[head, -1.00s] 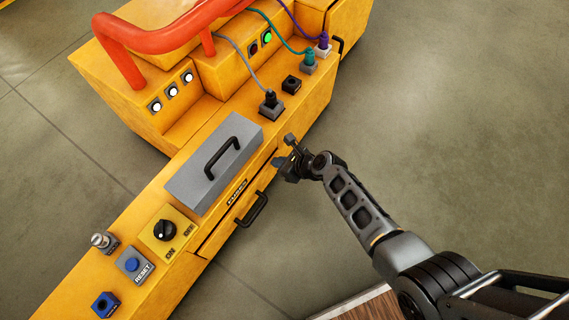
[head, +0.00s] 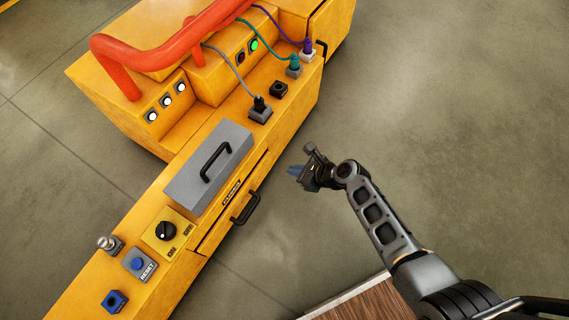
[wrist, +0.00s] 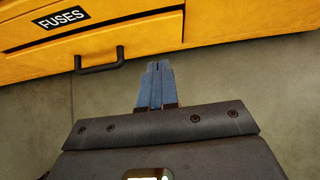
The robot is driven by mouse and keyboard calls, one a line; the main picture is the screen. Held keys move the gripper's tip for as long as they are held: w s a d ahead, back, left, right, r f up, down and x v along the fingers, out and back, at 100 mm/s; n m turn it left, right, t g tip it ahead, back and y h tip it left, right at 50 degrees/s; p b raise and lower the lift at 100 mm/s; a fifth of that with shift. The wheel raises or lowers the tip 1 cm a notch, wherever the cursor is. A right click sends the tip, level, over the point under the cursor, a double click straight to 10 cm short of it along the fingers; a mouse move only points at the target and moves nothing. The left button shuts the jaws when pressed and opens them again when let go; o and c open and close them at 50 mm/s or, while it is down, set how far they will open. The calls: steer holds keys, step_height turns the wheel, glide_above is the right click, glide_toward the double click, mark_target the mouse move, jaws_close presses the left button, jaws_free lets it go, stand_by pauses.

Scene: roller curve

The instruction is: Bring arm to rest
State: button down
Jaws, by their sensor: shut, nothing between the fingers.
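My gripper (head: 300,172) is in the air to the right of the yellow machine (head: 112,272), over the grey floor and apart from the machine. In the wrist view its blue fingers (wrist: 155,88) are together with nothing between them. They point toward the yellow drawer front with the FUSES label (wrist: 62,17) and its black handle (wrist: 99,60). The drawer looks shut. My arm reaches in from the lower right of the head view.
On the machine are a grey lidded box (head: 207,167), an ON/OFF knob (head: 166,231), a blue RESET button (head: 137,264) and several plugged cables. A red pipe (head: 165,54) runs over the back. A wooden surface (head: 362,303) lies at bottom. Floor to the right is clear.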

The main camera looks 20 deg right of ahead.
steer(key=shift+p+v, duration=0.3)
steer(key=shift+v, duration=0.85)
steer(key=shift+f, duration=0.1)
steer(key=s+d+r+n+t+h, duration=0.15)
steer(key=s+r+n, duration=0.35)
steer(key=s, duration=0.5)
steer(key=s+d+r+n+t+h, duration=0.1)
steer(key=s+d+r+n+h, duration=0.15)
steer(key=s+n, duration=0.55)
steer(key=s+r+n+t+h, duration=0.1)
steer(key=s+r+n, duration=0.5)
steer(key=s+r, duration=0.3)
steer(key=s+a+r+n+t+p, duration=0.1)
steer(key=r+n+p, duration=0.4)
steer(key=r+p, duration=0.6)
steer(key=s+a+r+n+t+p, duration=0.1)
steer(key=r+n+p, duration=0.4)
steer(key=r, duration=2.9)
steer(key=s+t+p, duration=0.1)
steer(key=s+p, duration=0.1)
steer(key=p, duration=0.5)
steer(key=shift+r, duration=0.3)
